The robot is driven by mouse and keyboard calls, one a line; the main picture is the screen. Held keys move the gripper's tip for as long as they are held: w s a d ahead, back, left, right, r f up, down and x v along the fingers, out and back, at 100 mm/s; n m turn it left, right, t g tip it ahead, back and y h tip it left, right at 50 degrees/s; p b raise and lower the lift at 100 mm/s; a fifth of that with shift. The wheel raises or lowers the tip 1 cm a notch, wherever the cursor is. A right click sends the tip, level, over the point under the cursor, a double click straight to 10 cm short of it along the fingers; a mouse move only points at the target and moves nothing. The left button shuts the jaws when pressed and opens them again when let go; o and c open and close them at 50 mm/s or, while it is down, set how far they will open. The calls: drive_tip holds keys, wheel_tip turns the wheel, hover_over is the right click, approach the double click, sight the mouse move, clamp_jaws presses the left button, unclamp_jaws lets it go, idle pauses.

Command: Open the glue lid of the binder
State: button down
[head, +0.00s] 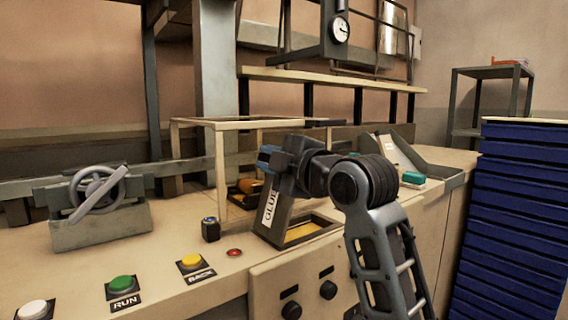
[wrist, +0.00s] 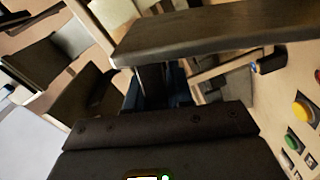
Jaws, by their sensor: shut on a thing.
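The glue lid (head: 268,212) is a dark panel with a white "GLUE" label, on the binder's counter in the head view. It stands raised and steeply tilted beside a framed opening (head: 303,233) with a yellow inside. My gripper (head: 268,157), with blue fingertips, is at the lid's upper edge and is shut on it. In the wrist view my blue fingers (wrist: 152,92) show only in part, behind a dark bar; the exact grip is hidden there.
A pale open frame (head: 221,165) stands behind the lid. A small blue-topped block (head: 210,229), a red button (head: 234,253) and a yellow button (head: 191,261) lie to the left. A handwheel (head: 98,193) is farther left. Blue stacked sheets (head: 510,220) stand at right.

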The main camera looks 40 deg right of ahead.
drive_tip(key=shift+a+f+n, duration=0.1)
drive_tip(key=shift+a+n, duration=0.6)
drive_tip(key=shift+a, duration=0.25)
drive_tip(key=c, duration=1.1)
unclamp_jaws()
drive_tip(key=shift+s+d+b, duration=0.1)
drive_tip(key=shift+s+b, duration=0.2)
drive_tip(key=shift+s, duration=3.65)
